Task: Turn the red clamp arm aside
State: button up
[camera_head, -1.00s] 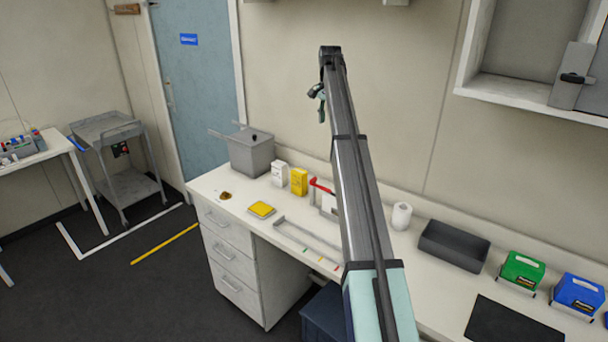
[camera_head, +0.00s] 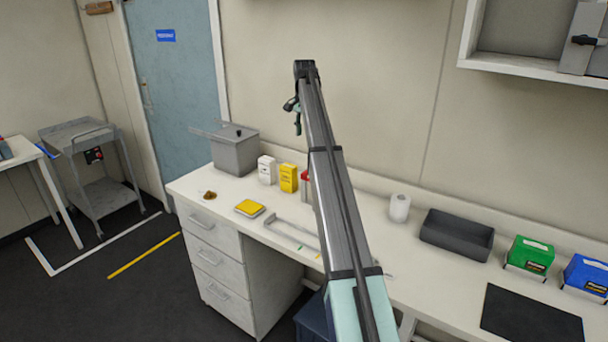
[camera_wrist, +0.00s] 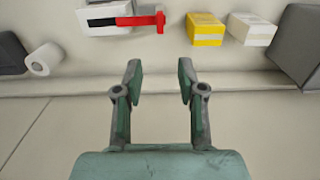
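The red clamp arm (camera_wrist: 148,20) shows at the top of the wrist view, lying across a white device (camera_wrist: 105,18) with a dark bar along it. Its red end sticks out past the device towards the yellow box. In the head view only a small red part (camera_head: 306,177) shows, and my arm hides the rest. My gripper (camera_wrist: 160,72) is open and empty in the wrist view, its two fingers well apart. The fingertips appear below the clamp arm in that picture and do not touch it. In the head view my gripper (camera_head: 297,117) is small, high above the bench.
A yellow box (camera_head: 288,178) and a white box (camera_head: 267,170) stand beside the clamp device. A grey bath (camera_head: 235,150) stands at the bench's left end. A paper roll (camera_head: 400,208) and a dark tray (camera_head: 457,236) are to the right. The wall rises behind the bench.

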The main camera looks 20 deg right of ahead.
aim_at(304, 172)
notch_tip(304, 172, down, 16)
jog(key=p, duration=0.4)
jog(key=shift+f+p, duration=0.25)
jog(key=shift+p, duration=0.15)
grip_shut()
